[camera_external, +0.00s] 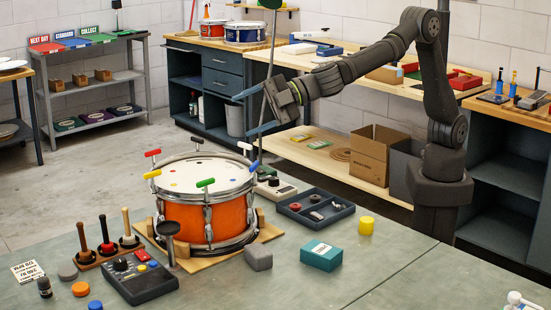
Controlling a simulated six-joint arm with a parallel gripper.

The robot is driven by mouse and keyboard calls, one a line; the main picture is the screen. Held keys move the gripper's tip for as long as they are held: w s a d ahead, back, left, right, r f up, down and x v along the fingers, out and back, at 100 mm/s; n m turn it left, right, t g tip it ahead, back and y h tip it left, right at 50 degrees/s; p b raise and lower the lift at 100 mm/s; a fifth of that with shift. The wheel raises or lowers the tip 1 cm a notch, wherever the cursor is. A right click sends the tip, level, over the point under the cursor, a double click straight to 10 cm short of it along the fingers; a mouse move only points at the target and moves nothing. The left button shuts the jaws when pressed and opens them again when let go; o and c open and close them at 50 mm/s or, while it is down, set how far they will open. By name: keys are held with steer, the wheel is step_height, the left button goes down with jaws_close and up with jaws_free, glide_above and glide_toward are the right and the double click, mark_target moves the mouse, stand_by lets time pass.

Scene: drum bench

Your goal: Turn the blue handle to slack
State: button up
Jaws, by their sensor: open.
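An orange drum (207,215) with a white head stands upright on a wooden cradle on the near bench. Coloured T-handles stand around its rim: red (153,153), black (197,142), white (245,146), yellow (152,174) and green (205,183). The blue handle (254,165) seems to be at the right rim, small and partly confused with a thin pole there. My gripper (240,116) is open and empty, its bluish fingers spread wide. It hangs in the air above and behind the drum's right side, apart from every handle.
A thin upright pole (268,60) stands close to my gripper. Right of the drum are a dark parts tray (315,222), a teal box (321,256) and a yellow cylinder (366,225). A control box (140,279) and mallets on a rack (106,249) lie front left.

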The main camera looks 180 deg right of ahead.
steer(key=a+r+m+g, duration=0.2)
steer(key=a+m+g, duration=0.7)
steer(key=a+m, duration=0.95)
steer(key=m, duration=0.3)
glide_toward(256, 165)
steer(key=x, duration=1)
steer(key=shift+s+d+f, duration=0.15)
steer(key=shift+s+d, duration=0.05)
steer(key=shift+d, duration=0.1)
steer(key=shift+c, duration=0.2)
steer(key=c, duration=1)
